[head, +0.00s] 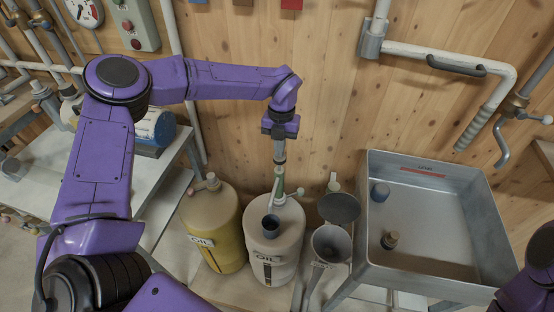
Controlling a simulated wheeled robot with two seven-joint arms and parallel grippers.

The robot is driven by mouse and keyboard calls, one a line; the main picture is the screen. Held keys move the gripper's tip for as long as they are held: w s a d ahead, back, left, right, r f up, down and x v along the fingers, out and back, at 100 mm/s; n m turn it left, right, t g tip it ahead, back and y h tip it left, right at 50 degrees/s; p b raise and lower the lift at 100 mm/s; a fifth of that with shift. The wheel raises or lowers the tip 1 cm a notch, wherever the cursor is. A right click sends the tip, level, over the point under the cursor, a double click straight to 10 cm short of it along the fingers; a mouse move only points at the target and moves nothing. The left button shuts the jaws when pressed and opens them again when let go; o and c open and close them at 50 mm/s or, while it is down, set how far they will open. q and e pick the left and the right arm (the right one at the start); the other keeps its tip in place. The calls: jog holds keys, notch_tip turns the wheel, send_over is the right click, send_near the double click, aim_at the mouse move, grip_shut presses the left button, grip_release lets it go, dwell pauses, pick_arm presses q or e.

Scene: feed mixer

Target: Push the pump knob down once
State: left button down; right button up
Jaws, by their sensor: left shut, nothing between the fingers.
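My left gripper (280,180) points straight down, shut and empty, over the top of the white oil canister (272,260). Its tip is at the canister's pump, whose pale spout (299,192) shows just right of the fingers. The gripper covers the pump's top, so I cannot tell whether it touches the knob or how far down the knob is. My right gripper is out of view; only part of my right arm shows at the lower right edge.
A wooden wall (330,90) with pipes stands behind.

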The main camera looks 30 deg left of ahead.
pick_arm(q)
notch_tip(320, 180, down, 4)
jog(key=b, duration=0.3)
jog(key=shift+f, duration=0.1)
jog(key=shift+r, duration=0.2)
jog(key=w, duration=0.2)
jog(key=w+r+p, duration=0.1)
jog(key=shift+a, duration=0.4)
notch_tip(320, 180, up, 11)
jog(key=b, duration=0.1)
jog(key=shift+w+a+f, duration=0.15)
jog(key=shift+w+f, duration=0.05)
jog(key=shift+w, duration=0.25)
